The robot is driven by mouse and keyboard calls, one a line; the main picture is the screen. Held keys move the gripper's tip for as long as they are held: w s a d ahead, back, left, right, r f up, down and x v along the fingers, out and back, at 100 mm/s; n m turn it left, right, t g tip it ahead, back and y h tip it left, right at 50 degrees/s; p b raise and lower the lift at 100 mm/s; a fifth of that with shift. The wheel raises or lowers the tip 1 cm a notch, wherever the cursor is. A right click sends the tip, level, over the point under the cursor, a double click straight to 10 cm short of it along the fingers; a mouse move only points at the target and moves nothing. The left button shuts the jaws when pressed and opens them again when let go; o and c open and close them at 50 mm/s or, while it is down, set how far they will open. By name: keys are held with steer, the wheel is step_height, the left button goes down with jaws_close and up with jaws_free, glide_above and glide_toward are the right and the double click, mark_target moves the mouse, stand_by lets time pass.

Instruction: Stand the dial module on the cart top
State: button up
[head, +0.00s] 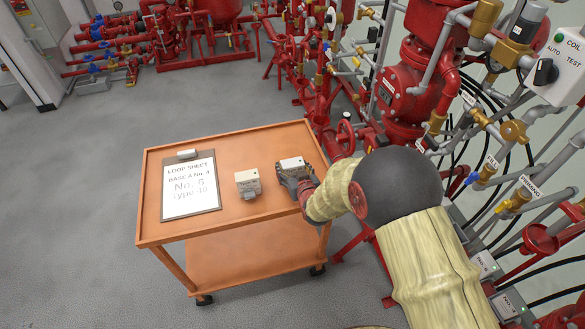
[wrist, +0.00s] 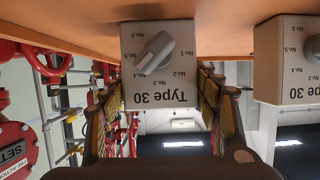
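A pale box-shaped dial module (head: 292,164) is at the right part of the orange cart top (head: 227,145). In the wrist view, which looks upside down, its face (wrist: 180,85) reads "Type 30" and carries a grey knob set aslant among "No." marks. Its base appears to meet the cart top, but I cannot see the contact clearly. My gripper (head: 297,182) reaches in from the right. Its two fingers (wrist: 160,75) lie along both sides of this module and seem to touch it. A second module (head: 248,183) stands apart, to the left; it also reads "Type 30" (wrist: 290,60).
A clipboard (head: 190,187) with a handwritten loop sheet lies on the cart's left part. Red pipework, valves and a handwheel (head: 345,133) crowd behind and right of the cart. The grey floor (head: 80,160) to the left is clear. The cart has an empty lower shelf (head: 250,257).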

steer(key=o, duration=0.4)
steer(key=shift+r, duration=0.25)
steer(key=p+v, duration=0.3)
steer(key=v, duration=0.9)
steer(key=s+d+r+m+g+h, duration=0.1)
steer(key=s+d+r+g, duration=0.15)
steer(key=d+r, duration=0.4)
steer(key=s+d+r+m+g+h, duration=0.1)
steer(key=s+d+r, duration=0.25)
steer(key=r, duration=0.65)
steer(key=s+d+r+g, duration=0.1)
steer(key=s+d+r, duration=0.1)
steer(key=s, duration=0.5)
steer(key=s+d+r+g+h, duration=0.1)
steer(key=s+d+r, duration=0.1)
steer(key=s, duration=0.5)
steer(key=s+d+r+m+g, duration=0.1)
steer(key=s+d+r, duration=0.1)
steer(key=s, duration=0.5)
steer(key=shift+s+d+r+g+h, duration=0.15)
steer(key=shift+s+r+g, duration=0.05)
steer(key=shift+r, duration=0.25)
steer(key=shift+s+d+r+g+h, duration=0.1)
steer(key=shift+s+r+g+h, duration=0.1)
steer(key=shift+r, duration=0.25)
